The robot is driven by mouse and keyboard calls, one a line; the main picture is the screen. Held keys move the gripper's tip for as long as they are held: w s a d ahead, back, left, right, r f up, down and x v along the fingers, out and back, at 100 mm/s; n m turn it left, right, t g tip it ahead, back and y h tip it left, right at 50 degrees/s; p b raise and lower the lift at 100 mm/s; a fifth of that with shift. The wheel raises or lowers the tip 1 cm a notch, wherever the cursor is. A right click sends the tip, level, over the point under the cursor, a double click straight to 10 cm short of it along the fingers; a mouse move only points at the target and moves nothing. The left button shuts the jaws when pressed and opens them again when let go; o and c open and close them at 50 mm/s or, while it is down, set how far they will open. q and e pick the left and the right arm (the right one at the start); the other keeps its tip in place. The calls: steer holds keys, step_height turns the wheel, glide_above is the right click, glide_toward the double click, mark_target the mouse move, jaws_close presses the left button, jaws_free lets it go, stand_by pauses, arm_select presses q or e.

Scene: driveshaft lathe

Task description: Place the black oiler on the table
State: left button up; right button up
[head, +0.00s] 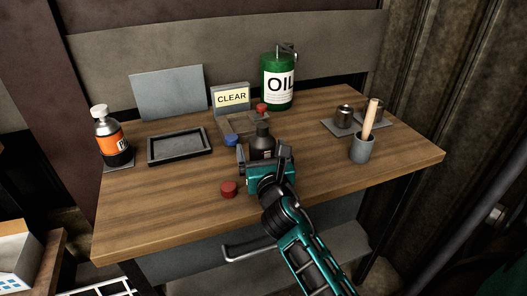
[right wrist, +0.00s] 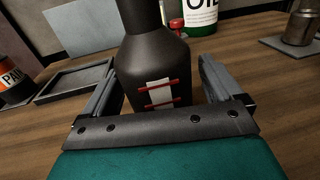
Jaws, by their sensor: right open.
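The black oiler (head: 263,142) stands upright on the wooden table (head: 185,205); its lower part is hidden behind my right gripper in the head view. In the right wrist view the oiler (right wrist: 155,65) is a dark bottle with a pale label and red marks, standing between the two fingers. My right gripper (head: 265,156) is open around the oiler, with a gap visible beside the right finger. The gripper's fingers (right wrist: 160,88) also show in the right wrist view. My left gripper is not in view.
A green oil can (head: 277,88), a CLEAR sign (head: 231,97) and a dark tray (head: 180,147) stand behind and left. An orange-labelled bottle (head: 112,138) is far left. A grey cup (head: 361,148) stands right. A red knob (head: 228,189) lies near the gripper. The front left is clear.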

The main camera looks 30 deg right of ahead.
steer(key=shift+w+d, duration=0.15)
steer(key=shift+w, duration=0.2)
steer(key=shift+c, duration=0.4)
steer(key=shift+r, duration=0.1)
steer(key=c, duration=1.2)
